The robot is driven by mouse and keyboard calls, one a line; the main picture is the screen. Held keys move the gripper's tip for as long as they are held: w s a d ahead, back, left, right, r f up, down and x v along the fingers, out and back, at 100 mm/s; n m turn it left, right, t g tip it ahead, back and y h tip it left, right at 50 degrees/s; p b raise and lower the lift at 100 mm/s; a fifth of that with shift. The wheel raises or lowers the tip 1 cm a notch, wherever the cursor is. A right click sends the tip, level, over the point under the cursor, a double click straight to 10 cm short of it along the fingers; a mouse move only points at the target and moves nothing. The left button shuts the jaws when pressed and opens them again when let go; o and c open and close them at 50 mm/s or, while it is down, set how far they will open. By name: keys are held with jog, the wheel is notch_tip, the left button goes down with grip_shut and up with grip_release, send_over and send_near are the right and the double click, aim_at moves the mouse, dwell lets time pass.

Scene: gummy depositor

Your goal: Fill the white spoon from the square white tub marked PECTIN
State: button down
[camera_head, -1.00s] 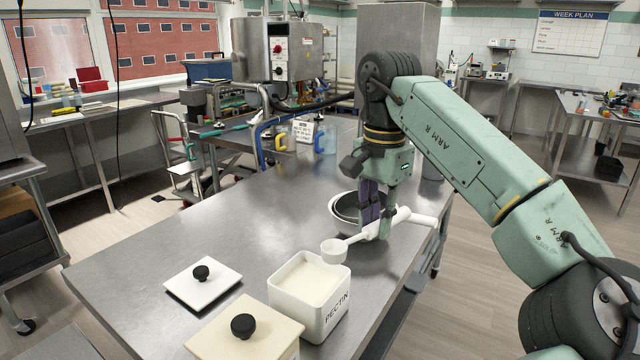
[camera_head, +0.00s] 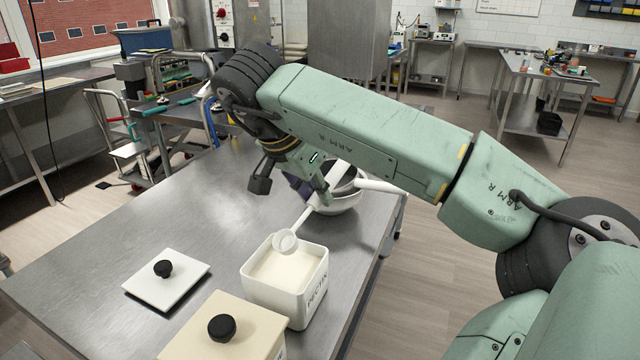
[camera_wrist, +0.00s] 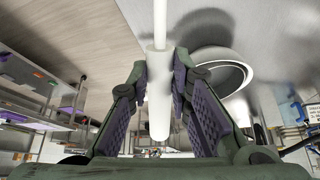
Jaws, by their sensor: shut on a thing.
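The square white tub marked PECTIN (camera_head: 316,294) stands open at the table's front, with pale powder (camera_head: 285,270) inside. My gripper (camera_head: 322,196) is above the table behind the tub, shut on the handle of the white spoon (camera_head: 300,224). In the wrist view the thick white handle (camera_wrist: 160,95) is between the two finger pads of my gripper (camera_wrist: 160,85). The spoon slopes down from my gripper, and its round bowl (camera_head: 285,242) shows at the tub's back rim. I cannot tell how high it is above the rim, or whether it holds powder.
A white lid with a black knob (camera_head: 165,282) lies left of the tub. A cream lidded tub (camera_head: 205,335) stands in front. The table's left is clear.

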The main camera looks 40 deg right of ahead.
notch_tip(320, 180, down, 8)
jog(key=b, duration=0.5)
jog(key=shift+s, duration=0.15)
dwell(1.1)
jog(key=shift+r, duration=0.15)
